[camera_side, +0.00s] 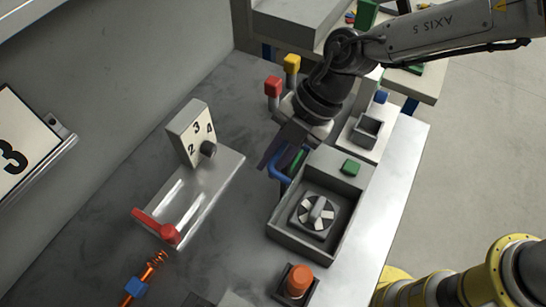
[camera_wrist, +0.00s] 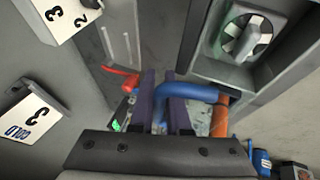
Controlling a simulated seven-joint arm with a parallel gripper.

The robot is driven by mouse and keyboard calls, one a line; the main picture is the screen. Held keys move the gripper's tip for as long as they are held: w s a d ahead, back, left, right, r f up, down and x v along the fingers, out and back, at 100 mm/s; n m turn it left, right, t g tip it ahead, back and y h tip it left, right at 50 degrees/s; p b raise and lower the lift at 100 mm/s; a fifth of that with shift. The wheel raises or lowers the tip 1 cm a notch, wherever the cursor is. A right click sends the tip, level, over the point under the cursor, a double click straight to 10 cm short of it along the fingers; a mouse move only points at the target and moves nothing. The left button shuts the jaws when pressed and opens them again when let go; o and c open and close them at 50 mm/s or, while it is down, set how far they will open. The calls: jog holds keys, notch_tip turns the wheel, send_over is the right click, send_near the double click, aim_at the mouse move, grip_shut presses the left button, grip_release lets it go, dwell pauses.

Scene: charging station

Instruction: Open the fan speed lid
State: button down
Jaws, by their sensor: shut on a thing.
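The fan speed box (camera_side: 345,240) is a grey open-topped case with a black-and-white dial and grey knob (camera_side: 318,211) inside. The dial (camera_wrist: 246,35) also shows at the upper right of the wrist view. A bent blue handle (camera_side: 279,168) stands at the box's back left corner, and the same handle (camera_wrist: 205,92) crosses the middle of the wrist view. My gripper (camera_side: 270,155) points down there, its purple fingers (camera_wrist: 163,92) shut on the blue handle. Part of the handle is hidden by the fingers. I cannot make out a separate lid panel.
A panel with a red lever (camera_side: 160,228) and a number block (camera_side: 194,135) stands left. Red (camera_side: 272,86) and yellow (camera_side: 291,63) knobs stand behind my gripper. An orange button (camera_side: 298,280) is in front of the box. The table's left side is largely clear.

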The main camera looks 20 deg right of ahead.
jog(key=shift+s+d+f, duration=0.1)
jog(key=shift+s+f, duration=0.2)
jog(key=shift+f, duration=0.15)
jog(key=c, duration=1.2)
grip_release()
jog(key=shift+c, duration=0.2)
jog(key=shift+o, duration=0.4)
jog(key=shift+r, duration=0.1)
jog(key=shift+w+r, duration=0.2)
jog(key=shift+r, duration=0.1)
jog(key=s+v, duration=0.1)
jog(key=v, duration=1.2)
jog(key=shift+w+r, duration=0.2)
jog(key=shift+w, duration=0.3)
